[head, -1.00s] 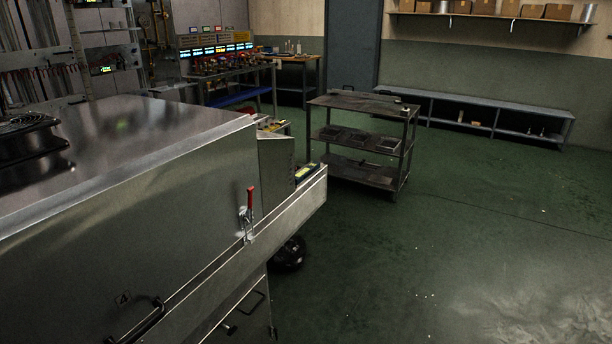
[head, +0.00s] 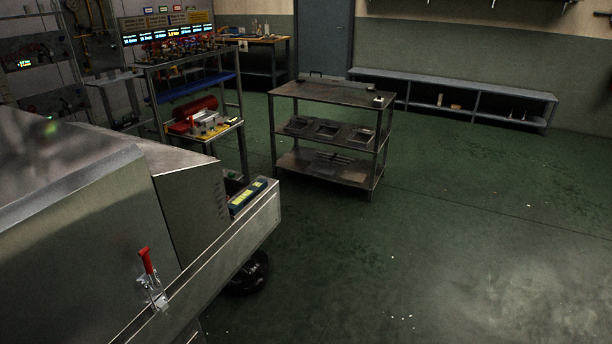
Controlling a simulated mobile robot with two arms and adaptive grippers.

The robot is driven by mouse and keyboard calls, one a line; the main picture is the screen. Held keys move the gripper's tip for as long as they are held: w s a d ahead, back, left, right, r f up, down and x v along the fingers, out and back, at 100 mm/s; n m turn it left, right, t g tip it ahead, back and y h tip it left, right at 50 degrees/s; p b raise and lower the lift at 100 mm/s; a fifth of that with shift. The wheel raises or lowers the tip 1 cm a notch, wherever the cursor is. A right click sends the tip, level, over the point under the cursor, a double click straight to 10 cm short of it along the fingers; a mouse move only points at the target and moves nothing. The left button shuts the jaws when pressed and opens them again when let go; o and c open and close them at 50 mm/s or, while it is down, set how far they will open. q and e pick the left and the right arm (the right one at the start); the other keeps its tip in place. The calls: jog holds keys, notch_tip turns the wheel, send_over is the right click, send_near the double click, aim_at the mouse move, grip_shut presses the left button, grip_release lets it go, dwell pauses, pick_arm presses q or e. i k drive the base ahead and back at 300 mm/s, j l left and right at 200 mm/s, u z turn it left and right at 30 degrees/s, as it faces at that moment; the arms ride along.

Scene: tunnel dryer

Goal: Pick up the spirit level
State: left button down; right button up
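I cannot tell for certain which thing is the spirit level. A short dark-blue bar with a yellow top face (head: 247,196) lies at the outlet end of the steel dryer (head: 105,215), inside its raised side rail, and could be it. A long dark bar (head: 335,83) along the back of the trolley's top shelf is too small to identify. Neither of my grippers is in view.
A three-shelf metal trolley (head: 325,97) stands beyond the dryer, with dark trays on its middle shelf. A red-handled clamp (head: 148,270) stands up on the dryer's side. A low grey bench (head: 455,88) lines the back wall. The green floor (head: 450,235) at right is open.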

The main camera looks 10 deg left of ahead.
aim_at(240, 204)
jog(key=i+l+u, duration=0.1)
jog(key=i, duration=0.4)
jog(key=i+l+u, duration=0.1)
jog(key=i, duration=0.45)
jog(key=i+l+u, duration=0.1)
jog(key=i, duration=0.4)
